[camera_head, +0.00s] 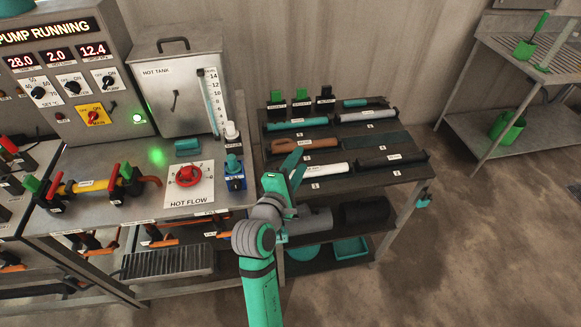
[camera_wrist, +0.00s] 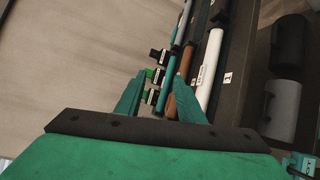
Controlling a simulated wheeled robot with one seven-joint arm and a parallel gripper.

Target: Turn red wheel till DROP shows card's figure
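The red wheel (camera_head: 188,174) sits on the white HOT FLOW plate (camera_head: 190,196) on the bench, left of my gripper. The rightmost red readout (camera_head: 93,50) on the grey panel shows 12.4; its small label looks like DROP. The other readouts show 28.0 and 2.0. I cannot make out a card with a figure. My gripper (camera_head: 293,170) is over the left edge of the tool rack, apart from the wheel. In the wrist view my gripper (camera_wrist: 160,80) has its fingers spread with nothing held between them. The wheel is not in the wrist view.
A blue valve (camera_head: 235,172) and a small teal block (camera_head: 187,146) stand close to the wheel. The hot tank (camera_head: 180,85) rises behind it. The rack (camera_head: 340,142) holds tubes and tools. A yellow pipe with red-handled valves (camera_head: 88,187) lies left.

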